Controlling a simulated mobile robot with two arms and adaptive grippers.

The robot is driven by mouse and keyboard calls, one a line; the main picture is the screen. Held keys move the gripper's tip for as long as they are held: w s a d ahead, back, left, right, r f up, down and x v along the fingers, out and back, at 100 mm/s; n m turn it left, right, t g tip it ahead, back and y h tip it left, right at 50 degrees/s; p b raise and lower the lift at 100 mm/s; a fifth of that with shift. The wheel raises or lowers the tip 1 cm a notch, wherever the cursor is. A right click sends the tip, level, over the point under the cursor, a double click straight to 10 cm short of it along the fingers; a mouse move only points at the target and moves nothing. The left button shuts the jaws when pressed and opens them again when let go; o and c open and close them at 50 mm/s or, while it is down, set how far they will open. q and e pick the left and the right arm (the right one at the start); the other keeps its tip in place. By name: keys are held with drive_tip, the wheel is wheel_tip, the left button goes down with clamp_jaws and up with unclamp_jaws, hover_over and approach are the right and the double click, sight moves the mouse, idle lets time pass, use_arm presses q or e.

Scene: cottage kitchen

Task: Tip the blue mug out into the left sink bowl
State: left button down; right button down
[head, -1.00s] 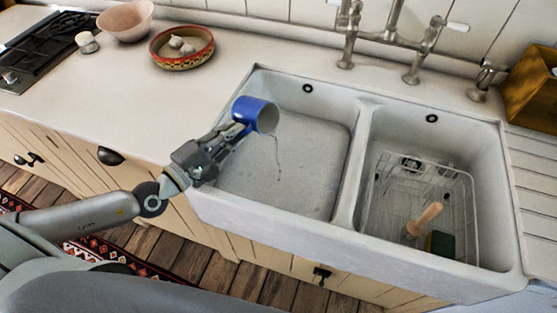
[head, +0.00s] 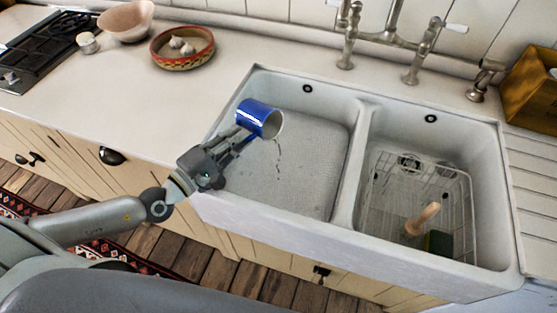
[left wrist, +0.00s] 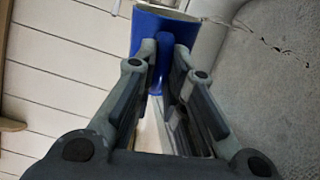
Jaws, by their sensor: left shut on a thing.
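The blue mug (head: 259,118) is held tilted over the left sink bowl (head: 300,165), near its left wall, with its pale mouth facing right and down. A thin broken stream of liquid (head: 278,158) falls below the mouth into the bowl. My left gripper (head: 238,138) reaches in from the front left and is shut on the mug, at the handle side. In the left wrist view the mug (left wrist: 152,38) sits between the fingertips (left wrist: 166,62), which close on its handle. My right gripper is not in view.
The right bowl holds a wire rack (head: 455,190), a wooden-handled brush (head: 423,217) and a green sponge (head: 438,242). A divider (head: 352,180) separates the bowls. The tap (head: 385,38) stands behind. A patterned bowl (head: 170,60) with garlic is on the counter.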

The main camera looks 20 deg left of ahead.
use_arm(q)
drive_tip(key=shift+d+f+m, duration=0.1)
drive_tip(key=shift+f+m, duration=0.05)
drive_tip(key=shift+m, duration=0.25)
drive_tip(key=shift+s+d+f+m+p, duration=0.1)
drive_tip(key=shift+f+m+p, duration=0.1)
drive_tip(key=shift+m+p, duration=0.15)
drive_tip(key=shift+r+m, duration=0.1)
drive_tip(key=shift+m, duration=0.25)
drive_tip(key=shift+r+m+p, duration=0.15)
drive_tip(key=shift+m+p, duration=0.15)
drive_tip(key=shift+p, duration=0.25)
